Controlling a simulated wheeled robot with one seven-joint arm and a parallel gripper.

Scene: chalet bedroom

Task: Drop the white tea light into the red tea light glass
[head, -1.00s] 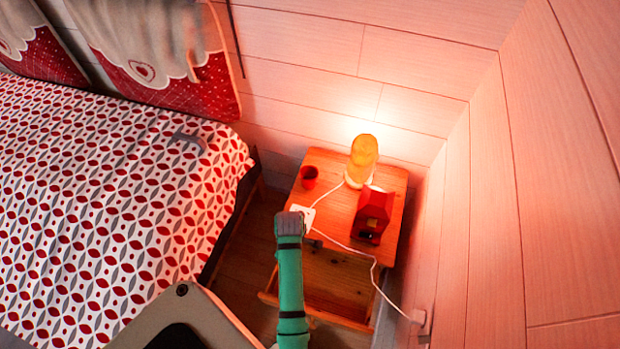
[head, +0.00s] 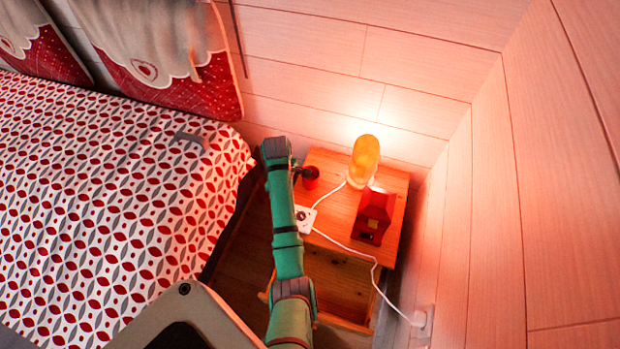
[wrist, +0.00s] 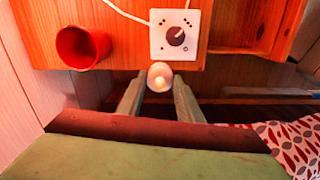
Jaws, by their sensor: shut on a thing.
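The white tea light (wrist: 159,76) is held between the tips of my gripper (wrist: 159,84) in the wrist view. The red tea light glass (wrist: 76,50) stands upright and open on the nightstand (wrist: 125,52), to the left of and apart from the tea light in that view. In the head view the glass (head: 311,180) is partly covered by dark gripper parts at the nightstand's left side. The tea light cannot be made out in the head view. I cannot see the inside bottom of the glass clearly.
A white box with a dial (wrist: 163,48) is close to the tea light, with a white cable. A lit yellow lamp (head: 364,160) and a red house-shaped object (head: 373,215) stand further right. The bed (head: 110,200) is at the left.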

